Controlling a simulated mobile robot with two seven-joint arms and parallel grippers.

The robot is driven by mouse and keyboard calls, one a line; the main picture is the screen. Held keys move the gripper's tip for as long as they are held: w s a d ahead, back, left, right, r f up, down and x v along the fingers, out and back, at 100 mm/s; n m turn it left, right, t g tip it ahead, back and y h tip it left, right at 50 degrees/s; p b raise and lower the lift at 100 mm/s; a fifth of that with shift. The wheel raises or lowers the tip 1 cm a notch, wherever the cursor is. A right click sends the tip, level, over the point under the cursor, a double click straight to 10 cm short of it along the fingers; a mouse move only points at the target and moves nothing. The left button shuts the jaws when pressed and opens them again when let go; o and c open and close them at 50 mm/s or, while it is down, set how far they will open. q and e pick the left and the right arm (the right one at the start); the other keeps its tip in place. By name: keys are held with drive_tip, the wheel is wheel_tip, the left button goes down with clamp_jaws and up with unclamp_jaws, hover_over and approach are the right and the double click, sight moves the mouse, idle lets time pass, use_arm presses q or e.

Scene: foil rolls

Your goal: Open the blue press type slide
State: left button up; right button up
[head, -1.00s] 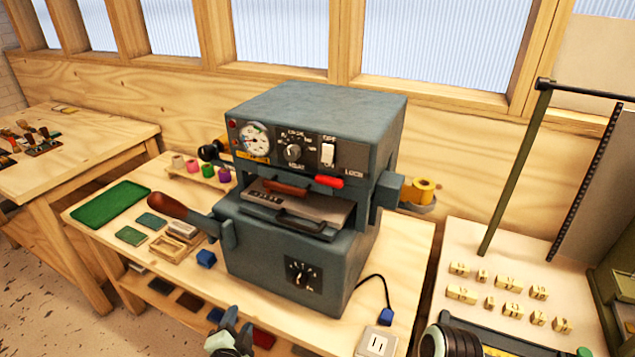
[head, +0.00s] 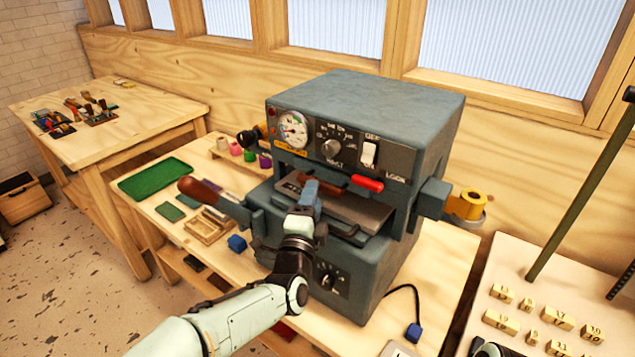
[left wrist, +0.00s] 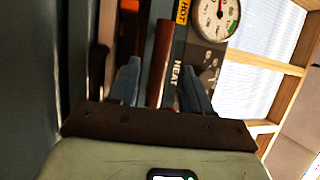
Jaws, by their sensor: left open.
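The blue-grey press (head: 360,110) stands on the wooden bench. In its front opening sits the slide (head: 365,210), a grey metal plate with a red-brown bar handle (head: 334,181) above it and a dark handle at its front. My left gripper (head: 308,190) is at the front of the opening and covers part of the plate and bar. In the left wrist view, the red-brown bar (left wrist: 162,62) lies between the two open fingers (left wrist: 160,85), with visible gaps beside it. Contact cannot be told.
A lever with a brown knob (head: 200,190) sticks out left of the press.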

use_arm(q)
drive_tip(key=shift+p+x, duration=0.4)
drive_tip(key=shift+x, duration=1.9)
clamp_jaws()
